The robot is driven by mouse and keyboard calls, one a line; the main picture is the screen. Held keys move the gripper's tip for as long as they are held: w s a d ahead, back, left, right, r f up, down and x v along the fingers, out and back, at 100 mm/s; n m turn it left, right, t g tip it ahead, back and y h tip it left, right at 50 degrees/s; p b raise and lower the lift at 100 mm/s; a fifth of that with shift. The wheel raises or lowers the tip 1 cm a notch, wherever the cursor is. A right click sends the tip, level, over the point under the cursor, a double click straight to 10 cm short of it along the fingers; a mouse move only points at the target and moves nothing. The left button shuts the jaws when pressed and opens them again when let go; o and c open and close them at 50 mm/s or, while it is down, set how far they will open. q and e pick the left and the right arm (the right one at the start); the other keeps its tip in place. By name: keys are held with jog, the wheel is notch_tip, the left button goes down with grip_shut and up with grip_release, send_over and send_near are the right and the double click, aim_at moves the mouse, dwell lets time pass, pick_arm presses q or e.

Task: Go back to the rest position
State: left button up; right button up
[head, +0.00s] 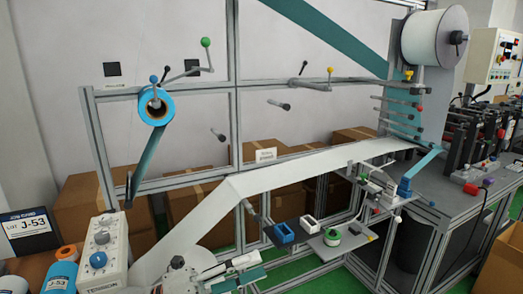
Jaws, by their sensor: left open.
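My left gripper (240,264) appears low in the picture, left of centre, at the end of a pale arm part near the bottom edge. It is small, and its fingers are hard to make out against the machine parts around it. It looks open, and I see nothing held in it. It is close to the lower part of the white web (285,174), but I cannot tell whether they touch. My right gripper is not in view.
The metal frame (237,125) of the mask line spans the view. A tension control box (100,250) and blue rolls stand lower left. Cartons stand behind.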

pick_arm(q)
jog(key=a+f+n+t+y, duration=0.5)
jog(key=a+f+n+y, duration=0.15)
jog(key=f+n, duration=0.5)
jog(key=a+f+n+t+y, duration=0.5)
jog(key=f+n+y, duration=0.2)
jog(key=f+n, duration=0.45)
jog(key=s+a+f+n+g+y, duration=0.2)
jog(key=s+a+f+n, duration=0.2)
jog(key=s+f, duration=0.4)
jog(key=s+a+f+n+g+y, duration=0.2)
jog(key=s+a+f+n+g, duration=0.1)
jog(key=s+f, duration=0.5)
jog(key=shift+s+a+f+n, duration=0.25)
jog(key=shift+s+a+n, duration=0.3)
jog(key=shift+n, duration=0.65)
jog(key=shift+w+a+y, duration=0.1)
jog(key=shift+y, duration=0.15)
